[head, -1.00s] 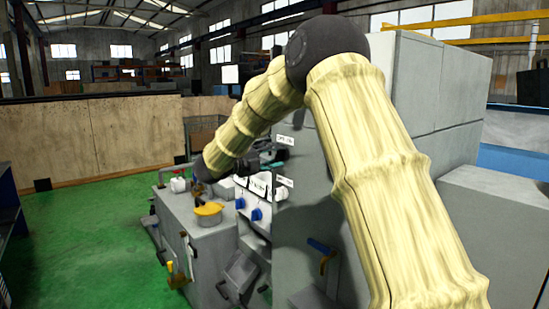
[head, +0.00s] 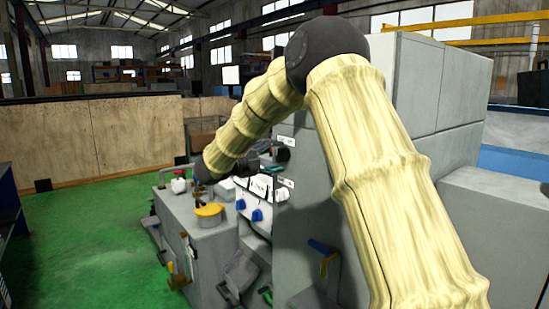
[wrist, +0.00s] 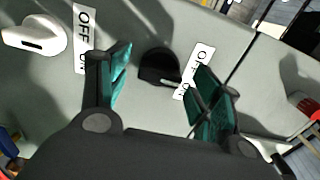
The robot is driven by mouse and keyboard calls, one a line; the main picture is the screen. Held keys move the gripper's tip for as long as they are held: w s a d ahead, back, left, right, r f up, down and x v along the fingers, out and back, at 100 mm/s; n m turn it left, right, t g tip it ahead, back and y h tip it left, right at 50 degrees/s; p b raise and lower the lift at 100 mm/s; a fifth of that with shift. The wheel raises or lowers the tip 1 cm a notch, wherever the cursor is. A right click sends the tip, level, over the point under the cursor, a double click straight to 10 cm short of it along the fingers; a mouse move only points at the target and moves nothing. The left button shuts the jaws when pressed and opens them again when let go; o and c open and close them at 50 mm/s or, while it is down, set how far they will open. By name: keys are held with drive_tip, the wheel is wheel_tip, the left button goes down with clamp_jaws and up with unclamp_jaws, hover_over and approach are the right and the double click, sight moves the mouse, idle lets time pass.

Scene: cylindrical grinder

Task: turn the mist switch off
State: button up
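In the wrist view, a black rotary knob (wrist: 158,67) with a light pointer line sits on the grey panel (wrist: 225,45), beside a white OFF/ON label (wrist: 194,70). To its left is a white knob (wrist: 36,35) with its own OFF/ON label (wrist: 84,38). No name marking either knob as the mist switch is readable. My gripper (wrist: 161,69) is open, its teal-padded fingers on either side of the black knob in the picture. Contact with the knob cannot be told. In the head view my gripper (head: 270,158) is small and dark in front of the machine's panel.
A yellow-topped round part (head: 209,210) is on the grey machine body to the left. A red knob (wrist: 306,106) is at the wrist view's right edge. Green floor (head: 90,240) is open at left.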

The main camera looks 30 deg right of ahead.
drive_tip(key=shift+a, duration=0.1)
drive_tip(key=s+a, duration=0.1)
drive_tip(key=a, duration=1)
drive_tip(key=shift+a, duration=0.35)
drive_tip(key=s+a+f+n+t+y, duration=0.1)
drive_tip(key=a+f+n+t+y, duration=0.3)
drive_tip(key=f+n, duration=1.1)
drive_tip(key=s+a+f+n+t+y, duration=0.15)
drive_tip(key=f+n+t+y, duration=0.3)
drive_tip(key=f, duration=1.95)
drive_tip(key=s+a+f+n+g+y, duration=0.15)
drive_tip(key=s+f+n, duration=0.25)
drive_tip(key=s+f, duration=0.4)
drive_tip(key=s+a+f+n+y, duration=0.3)
drive_tip(key=s+f, duration=0.4)
drive_tip(key=f, duration=0.3)
drive_tip(key=s+a+f+n+g+y, duration=0.1)
drive_tip(key=s+a+f+n+g, duration=0.1)
drive_tip(key=s, duration=0.9)
drive_tip(key=s+a+f+n+g+y, duration=0.1)
drive_tip(key=s+f, duration=0.4)
drive_tip(key=s, duration=0.6)
drive_tip(key=s+a+f+n+g+y, duration=0.2)
drive_tip(key=s+n+g, duration=0.3)
drive_tip(key=s, duration=0.7)
drive_tip(key=shift+a+f+g+y, duration=0.3)
drive_tip(key=shift+f+y, duration=0.2)
drive_tip(key=shift+f, duration=0.25)
